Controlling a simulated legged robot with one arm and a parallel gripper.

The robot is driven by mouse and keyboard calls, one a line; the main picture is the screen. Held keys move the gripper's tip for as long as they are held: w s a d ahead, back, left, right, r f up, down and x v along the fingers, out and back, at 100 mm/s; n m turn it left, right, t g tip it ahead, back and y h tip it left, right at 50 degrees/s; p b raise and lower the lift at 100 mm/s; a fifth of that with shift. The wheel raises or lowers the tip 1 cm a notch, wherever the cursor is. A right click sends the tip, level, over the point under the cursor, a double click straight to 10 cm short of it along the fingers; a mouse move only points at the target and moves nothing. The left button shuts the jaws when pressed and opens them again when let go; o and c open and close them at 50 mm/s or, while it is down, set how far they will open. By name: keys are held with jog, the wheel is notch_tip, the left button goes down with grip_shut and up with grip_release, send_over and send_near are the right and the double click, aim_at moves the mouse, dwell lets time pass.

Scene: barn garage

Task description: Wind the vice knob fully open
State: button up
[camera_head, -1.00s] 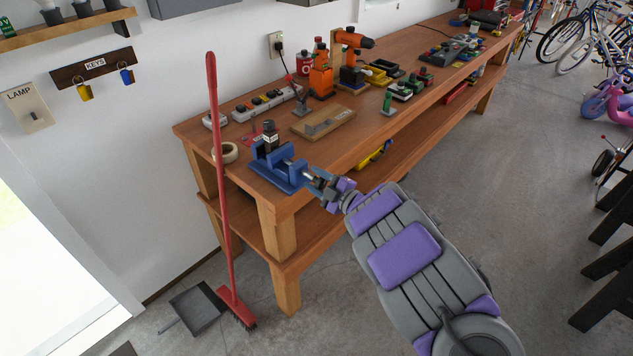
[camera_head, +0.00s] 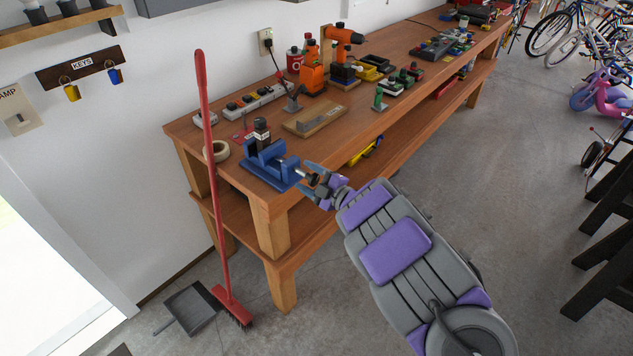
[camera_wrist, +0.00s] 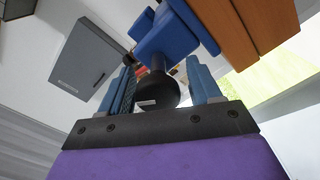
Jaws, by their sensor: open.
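The blue vice (camera_head: 270,165) is fixed at the near left corner of the workbench. A black item stands in its jaws in the head view. Its dark knob (camera_wrist: 158,92) sits at the end of a short shaft, facing my gripper. My gripper (camera_head: 306,180) is open at the knob, just off the bench's front edge. In the wrist view the two blue fingers of my gripper (camera_wrist: 165,84) stand on either side of the knob, with a gap visible on the right. Finger contact on the left cannot be told. The vice body (camera_wrist: 170,35) shows beyond the knob.
The workbench (camera_head: 345,140) holds a tape roll (camera_head: 216,151), a wooden board (camera_head: 315,119), a power strip (camera_head: 254,101) and an orange drill (camera_head: 343,36). A red broom (camera_head: 212,180) leans at the bench's left end.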

jog(key=p+v, duration=0.3)
jog(key=v, duration=1.4)
jog(key=shift+d+f, duration=0.1)
jog(key=shift+d, duration=0.05)
jog(key=w+d+r+m+t+h, duration=0.1)
jog(key=w+d+r+m+h, duration=0.1)
jog(key=d+r+m+h, duration=0.4)
jog(key=w+d+r+m+t+h, duration=0.1)
jog(key=w+d+r+m+h, duration=0.15)
jog(key=d+h, duration=0.65)
jog(key=s+d+r+m+g+h, duration=0.3)
jog(key=s+d+m, duration=0.2)
jog(key=s+d, duration=0.1)
jog(key=s+a+m+g+y, duration=0.1)
jog(key=s+a+g, duration=0.3)
jog(key=s, duration=0.8)
jog(key=s+a+m+g+y, duration=0.1)
jog(key=s+a+m+g, duration=0.3)
jog(key=s, duration=0.9)
jog(key=s+a+m+g+y, duration=0.1)
jog(key=s+a+m+g, duration=0.2)
jog(key=s+a, duration=0.4)
jog(key=s, duration=0.6)
jog(key=shift+r+g+y, duration=0.4)
